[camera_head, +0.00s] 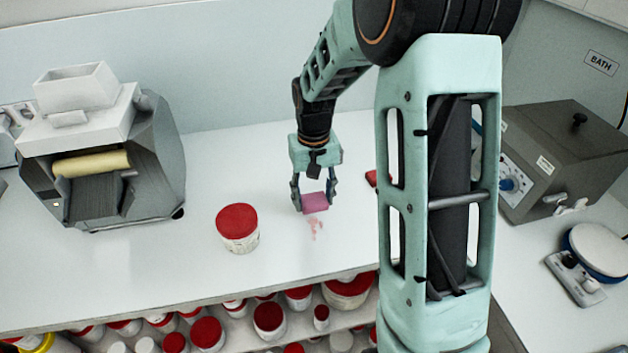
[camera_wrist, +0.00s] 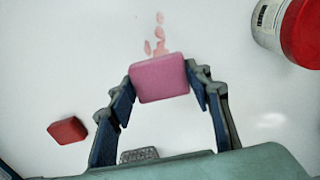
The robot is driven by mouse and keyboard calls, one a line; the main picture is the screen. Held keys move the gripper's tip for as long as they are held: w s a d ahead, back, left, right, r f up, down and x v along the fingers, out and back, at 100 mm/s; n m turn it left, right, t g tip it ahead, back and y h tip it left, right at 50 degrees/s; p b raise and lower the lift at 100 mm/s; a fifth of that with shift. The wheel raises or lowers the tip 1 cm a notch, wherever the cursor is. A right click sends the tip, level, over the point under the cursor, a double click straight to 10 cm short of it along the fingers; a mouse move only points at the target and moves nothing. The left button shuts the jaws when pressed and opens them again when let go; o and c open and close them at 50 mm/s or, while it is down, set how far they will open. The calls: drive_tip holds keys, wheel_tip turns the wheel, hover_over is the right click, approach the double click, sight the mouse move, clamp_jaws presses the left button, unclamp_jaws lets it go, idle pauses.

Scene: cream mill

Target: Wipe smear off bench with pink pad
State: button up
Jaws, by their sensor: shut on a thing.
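The pink pad (camera_head: 315,202) is held between the fingers of my gripper (camera_head: 312,196), low over the white bench (camera_head: 180,255). In the wrist view the pad (camera_wrist: 159,78) sits between both fingertips. The pinkish smear (camera_head: 316,228) lies on the bench just in front of the pad in the head view. In the wrist view the smear (camera_wrist: 158,38) shows as several blotches just beyond the pad's edge. I cannot tell whether the pad touches the bench or covers part of the smear.
A white tub with a red lid (camera_head: 238,226) stands left of the smear. A red block (camera_wrist: 67,130) lies on the bench on the other side. A grey mill machine (camera_head: 110,160) stands at the left.

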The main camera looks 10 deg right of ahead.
sight(315, 200)
drive_tip(key=shift+r+p, duration=1.1)
drive_tip(key=shift+r, duration=0.8)
drive_tip(key=shift+s+d, duration=0.1)
